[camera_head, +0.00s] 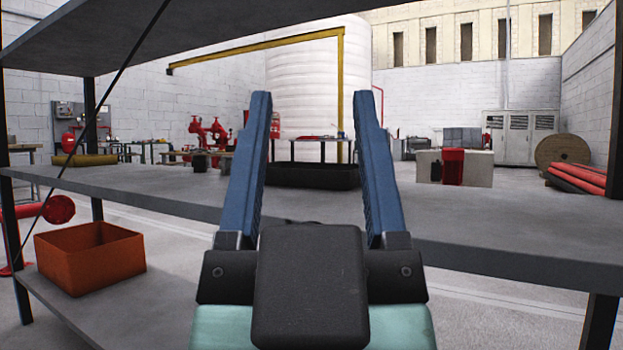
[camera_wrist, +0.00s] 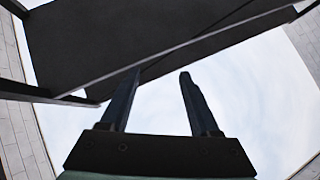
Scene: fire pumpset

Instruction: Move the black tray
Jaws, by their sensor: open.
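The black tray (camera_head: 313,176) sits on the grey middle shelf, seen in the head view between my gripper's fingers and beyond them. It is a low, dark, open-topped box, and the fingers hide parts of its ends. My gripper (camera_head: 315,110) is open and empty, its two blue fingers pointing up in the picture. It is apart from the tray, on the near side of it. In the wrist view the open fingers (camera_wrist: 157,75) show against a pale sky and the dark underside of a shelf. The tray is not visible there.
The middle shelf (camera_head: 440,225) spans the view, with an upper shelf (camera_head: 150,30) above it. A yellow-brown item (camera_head: 84,160) lies at its left, and a white box with a red item (camera_head: 466,167) at its right. An orange bin (camera_head: 90,257) stands on the lower shelf.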

